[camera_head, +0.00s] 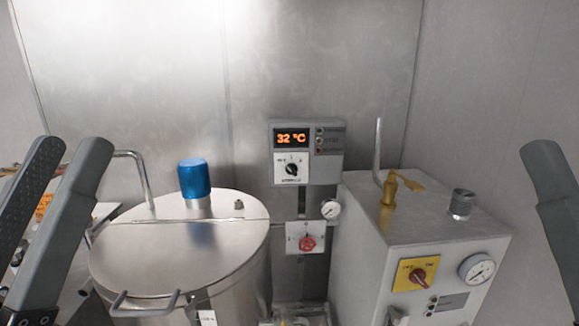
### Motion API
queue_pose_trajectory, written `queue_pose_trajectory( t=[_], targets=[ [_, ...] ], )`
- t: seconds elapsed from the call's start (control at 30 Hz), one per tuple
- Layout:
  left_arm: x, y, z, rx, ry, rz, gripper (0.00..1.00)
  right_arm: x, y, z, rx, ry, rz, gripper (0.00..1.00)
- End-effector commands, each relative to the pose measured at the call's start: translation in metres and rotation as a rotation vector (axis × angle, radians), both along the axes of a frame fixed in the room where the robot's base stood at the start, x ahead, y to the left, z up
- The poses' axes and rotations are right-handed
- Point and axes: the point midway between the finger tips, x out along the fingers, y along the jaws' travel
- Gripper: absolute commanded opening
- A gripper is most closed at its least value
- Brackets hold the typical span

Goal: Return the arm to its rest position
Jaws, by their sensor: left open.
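My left gripper (70,148) is at the left edge, with its two dark grey fingers pointing up and apart. It is open, and nothing shows between its fingertips. My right gripper (549,158) is at the right edge. Only one grey finger of it shows; the rest is outside the picture, so I cannot tell whether it is open or shut. Neither gripper appears to hold anything.
A round steel vessel (140,255) with a blue cap (194,178) stands left of centre. A control box (324,164) reading 32 °C is mid-picture. A grey cabinet (440,226) with a brass valve (388,192), yellow switch plate (416,273) and gauge (477,269) stands right.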

Motion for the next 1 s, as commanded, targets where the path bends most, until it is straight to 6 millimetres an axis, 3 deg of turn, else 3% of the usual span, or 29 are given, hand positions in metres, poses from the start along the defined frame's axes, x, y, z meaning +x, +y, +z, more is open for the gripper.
queue_pose_trajectory(
  t=[0.03, 0.07, 0.1, 0.37, 0.7, 0.8, 0.9, 1.0],
  targets=[
    [-0.025, 0.018, 0.008, 0.009, -0.052, 0.118, 0.51, 0.000, 0.000, -0.002, 0.000, 0.000, 0.000, 0.50],
    [-0.025, 0.030, 0.005, 0.023, -0.037, 0.212, 0.51, 0.000, 0.000, -0.002, 0.000, 0.000, 0.000, 0.50],
    [-0.019, 0.028, 0.035, 0.036, -0.023, 0.210, 0.51, 0.001, 0.000, 0.030, 0.000, 0.003, 0.000, 0.50],
    [-0.018, 0.027, 0.137, 0.034, -0.020, 0.201, 0.51, 0.000, 0.000, 0.134, 0.000, 0.000, 0.000, 0.50],
    [-0.017, 0.027, 0.307, 0.034, -0.019, 0.199, 0.51, 0.000, 0.000, 0.304, 0.000, 0.000, 0.000, 0.50],
    [-0.017, 0.027, 0.347, 0.034, -0.019, 0.199, 0.51, 0.000, 0.000, 0.345, 0.000, 0.000, 0.000, 0.50],
    [-0.017, 0.027, 0.373, 0.034, -0.018, 0.199, 0.51, 0.000, 0.000, 0.371, 0.000, 0.000, 0.000, 0.50],
    [-0.017, 0.027, 0.384, 0.034, -0.018, 0.199, 0.51, 0.000, 0.000, 0.382, 0.000, 0.000, 0.000, 0.50]
  ],
)
